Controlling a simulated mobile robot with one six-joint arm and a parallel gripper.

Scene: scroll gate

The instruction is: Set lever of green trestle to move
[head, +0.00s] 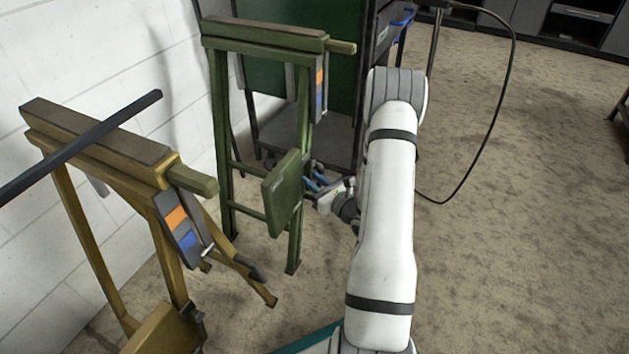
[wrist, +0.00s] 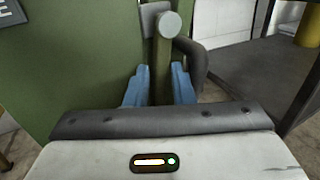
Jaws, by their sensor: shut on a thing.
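The green trestle (head: 266,38) stands against the wall in the head view. An orange and blue marked plate (head: 320,85) is near its upper right end. My gripper (head: 322,184) is low beside its right leg, partly behind a green panel (head: 284,193). In the wrist view its blue fingers (wrist: 160,88) stand on both sides of an olive-green bar (wrist: 160,65) with a round grey end, shut on it. A dark grey curved piece (wrist: 194,62) is just right of the bar. I cannot tell which of these belongs to the lever.
A yellow trestle (head: 98,155) with a dark bar (head: 100,130) across it stands at the left in the head view. A dark cart (head: 285,135) is behind the green trestle. A black cable (head: 490,130) hangs at the right. The floor at the right is clear.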

